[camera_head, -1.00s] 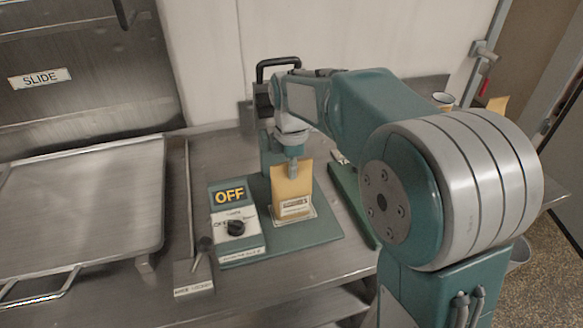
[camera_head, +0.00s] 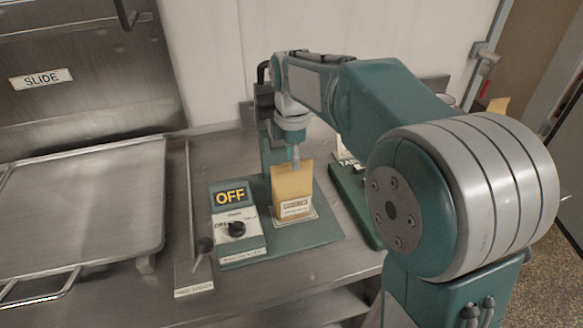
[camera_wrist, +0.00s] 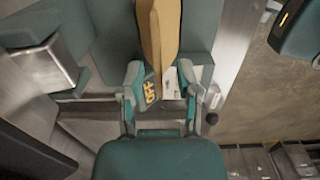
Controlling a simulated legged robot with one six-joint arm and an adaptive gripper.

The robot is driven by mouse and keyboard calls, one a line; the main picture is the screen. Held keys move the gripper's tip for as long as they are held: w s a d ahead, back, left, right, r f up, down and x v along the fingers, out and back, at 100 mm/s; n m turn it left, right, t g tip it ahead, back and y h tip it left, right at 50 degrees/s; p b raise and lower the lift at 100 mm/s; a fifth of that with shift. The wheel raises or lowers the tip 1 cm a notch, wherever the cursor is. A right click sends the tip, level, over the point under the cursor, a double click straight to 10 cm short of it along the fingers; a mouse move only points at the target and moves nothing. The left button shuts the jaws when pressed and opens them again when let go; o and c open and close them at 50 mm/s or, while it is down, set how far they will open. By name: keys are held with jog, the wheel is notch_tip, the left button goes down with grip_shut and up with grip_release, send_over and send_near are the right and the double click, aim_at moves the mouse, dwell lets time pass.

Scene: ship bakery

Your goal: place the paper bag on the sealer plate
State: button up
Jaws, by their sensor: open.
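The tan paper bag (camera_head: 292,185) stands upright on the sealer. A small pale plate (camera_head: 313,216) shows around its foot, on the green sealer base (camera_head: 315,234). The bag also shows between and beyond my fingertips in the wrist view (camera_wrist: 159,32). My gripper (camera_head: 295,157) is just behind the bag's top in the head view, partly hidden by it. In the wrist view my gripper (camera_wrist: 160,69) is open, its two fingers apart on either side of the bag's near end. I cannot tell whether a finger touches the bag.
The sealer's control box (camera_head: 236,224) reads OFF and has a black knob, left of the bag. A lever on a metal strip (camera_head: 194,285) is further left. A steel tray (camera_head: 85,215) fills the left of the counter. A green board (camera_head: 352,205) lies to the right.

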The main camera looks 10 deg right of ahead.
notch_tip(320, 180, up, 8)
jog(key=shift+r, duration=0.15)
jog(key=s+d+m+t, duration=0.3)
jog(key=s+d+m, duration=0.3)
jog(key=s+m, duration=0.5)
jog(key=s+d+f+m+t, duration=0.1)
jog(key=s+d+f+m, duration=0.1)
jog(key=s, duration=0.4)
jog(key=s+d+f+m+t, duration=0.1)
jog(key=s+d+f+m, duration=0.1)
jog(key=s+f+m, duration=0.3)
jog(key=shift+s+f+m, duration=0.25)
jog(key=shift+s+m, duration=0.85)
